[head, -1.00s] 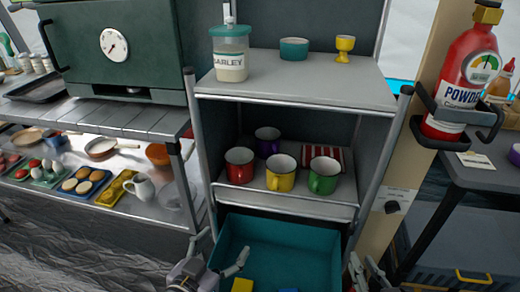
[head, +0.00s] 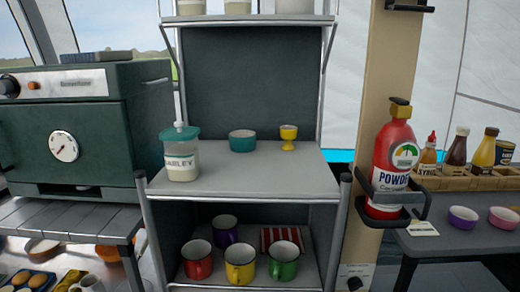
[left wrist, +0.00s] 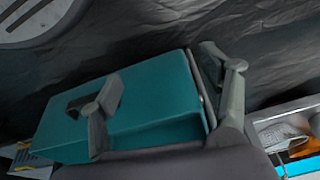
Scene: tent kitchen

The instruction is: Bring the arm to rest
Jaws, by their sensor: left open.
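My left gripper (left wrist: 142,80) shows in the left wrist view with its two grey fingers spread wide apart and nothing between them. Behind the fingers is a teal box-shaped thing (left wrist: 155,115); I cannot tell whether the fingers touch it. Neither gripper nor arm shows in the head view now, and the right gripper is in no current view.
A shelf unit (head: 240,172) holds a barley jar (head: 182,160), a teal bowl (head: 242,141), a yellow egg cup (head: 288,138) and several mugs below. A green oven (head: 95,145) stands left. A red extinguisher (head: 393,165) hangs on the post at right. Dark crumpled sheeting (left wrist: 150,40) shows beyond the box.

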